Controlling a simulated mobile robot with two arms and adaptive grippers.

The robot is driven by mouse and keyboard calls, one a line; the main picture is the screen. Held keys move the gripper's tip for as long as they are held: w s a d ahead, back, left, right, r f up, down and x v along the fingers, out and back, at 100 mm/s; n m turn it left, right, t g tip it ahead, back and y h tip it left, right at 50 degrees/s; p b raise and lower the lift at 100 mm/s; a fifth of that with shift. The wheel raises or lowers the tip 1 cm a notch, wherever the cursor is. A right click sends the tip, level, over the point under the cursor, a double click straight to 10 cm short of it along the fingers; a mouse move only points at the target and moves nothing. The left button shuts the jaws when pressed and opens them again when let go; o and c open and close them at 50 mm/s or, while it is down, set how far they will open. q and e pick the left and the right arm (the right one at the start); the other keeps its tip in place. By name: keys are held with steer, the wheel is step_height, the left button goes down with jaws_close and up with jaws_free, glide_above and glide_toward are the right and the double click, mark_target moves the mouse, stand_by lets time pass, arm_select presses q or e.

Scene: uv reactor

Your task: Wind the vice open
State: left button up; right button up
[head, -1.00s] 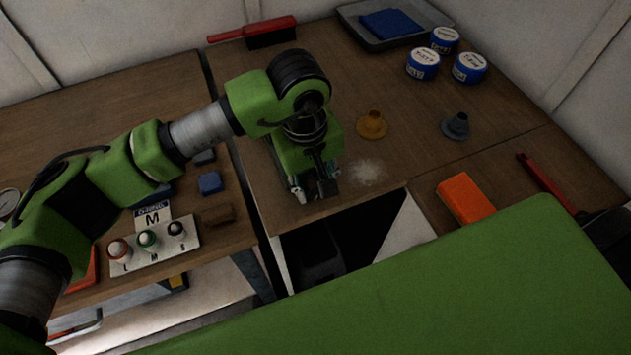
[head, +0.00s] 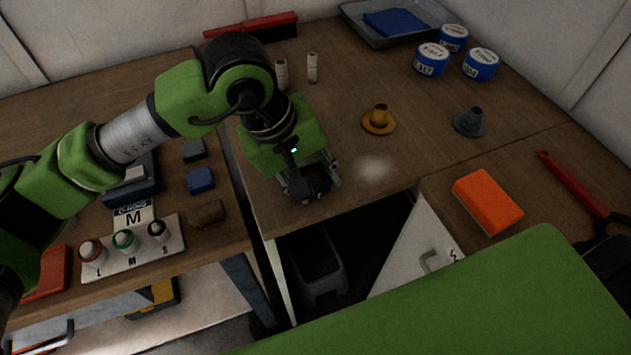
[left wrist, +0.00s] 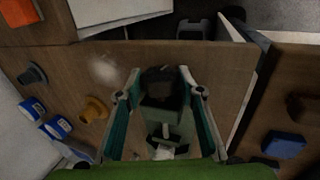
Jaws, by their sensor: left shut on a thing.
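The vice (left wrist: 160,112) is a small dark grey-green block with a darker end, seen between my left fingers in the left wrist view. It sits at the front edge of the middle wooden table. In the head view my left gripper and wrist hide nearly all of it. My left gripper (head: 310,186) points down over it, and in the left wrist view its two fingers (left wrist: 160,94) stand on either side of it. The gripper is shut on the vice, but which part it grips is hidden. My right gripper is not in view.
A yellow flanged piece (head: 379,118) and a grey one (head: 468,121) stand right of the gripper. Two pale cylinders (head: 312,67) stand behind my arm. Blue-labelled tubs (head: 432,60), a tray (head: 376,38), an orange block (head: 487,201) and a three-knob panel (head: 135,248) lie around.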

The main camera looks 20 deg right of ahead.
arm_select(q)
steer(key=o, duration=1.1)
steer(key=v, duration=1.2)
